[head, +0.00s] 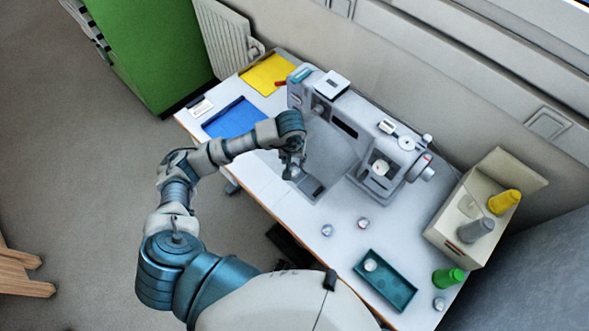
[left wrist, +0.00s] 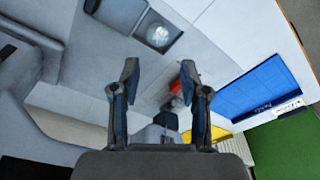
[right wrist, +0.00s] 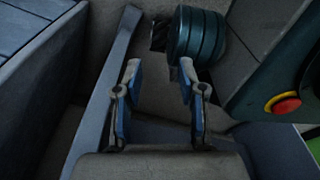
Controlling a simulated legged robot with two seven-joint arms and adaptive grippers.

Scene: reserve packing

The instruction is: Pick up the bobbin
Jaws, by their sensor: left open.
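The sewing machine (head: 350,130) stands on the white table. In the left wrist view a round, pale, shiny bobbin (left wrist: 158,36) sits in a dark square recess beyond my left fingertips. My left gripper (head: 290,172) hangs above the machine's bed, close to that recess. The left wrist view shows its fingers (left wrist: 159,72) apart with nothing between them. Small bobbins also stand on the table (head: 327,230) (head: 363,223) and one is in the teal tray (head: 371,264). My right gripper (right wrist: 160,70) is open and empty, beside parts of my own body; the head view does not show it.
A beige box (head: 460,245) with yellow and grey thread spools stands at the right. A green spool (head: 447,277) and another bobbin (head: 439,304) stand near the tray's right side. A wall runs behind.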

